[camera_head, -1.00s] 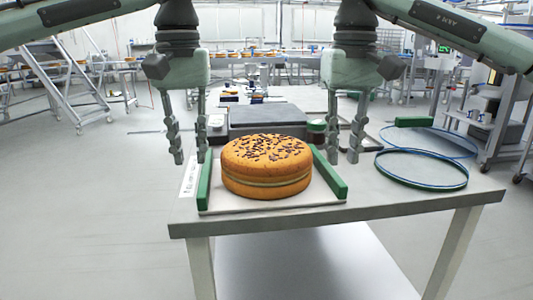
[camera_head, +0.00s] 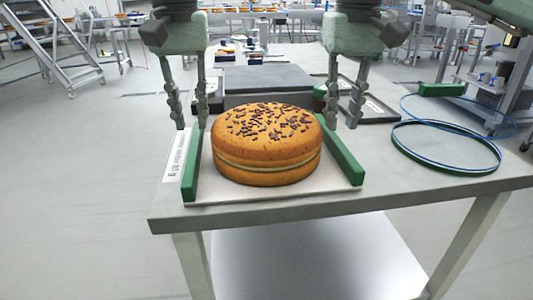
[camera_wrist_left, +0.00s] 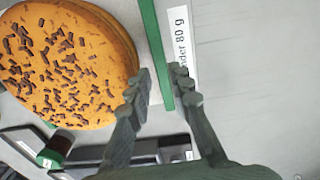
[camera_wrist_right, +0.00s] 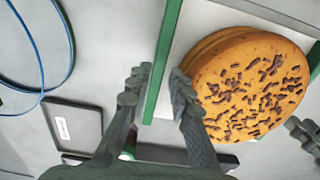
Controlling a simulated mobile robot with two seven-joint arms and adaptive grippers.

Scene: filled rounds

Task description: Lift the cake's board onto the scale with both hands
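The round orange-brown cake (camera_head: 268,150), with dark sprinkles and a pale filling line, sits on a light flat board (camera_head: 280,195) with green side bars (camera_head: 342,158). The scale (camera_head: 265,80), with a dark flat top, stands behind it. My left gripper (camera_head: 190,122) is open and empty; in the left wrist view its fingers (camera_wrist_left: 160,88) lie either side of the left green bar (camera_wrist_left: 154,42). My right gripper (camera_head: 341,122) is open too; in the right wrist view its fingers (camera_wrist_right: 162,80) flank the right bar (camera_wrist_right: 164,55). I cannot tell how far above the bars the fingertips are.
A jar with a green lid (camera_wrist_left: 54,148) stands beside the scale. A dark-framed tray (camera_head: 372,108) and blue hoops (camera_head: 445,148) lie to the right. A printed label (camera_head: 174,158) lies left of the board. The table's front edge (camera_head: 300,212) is close to the board.

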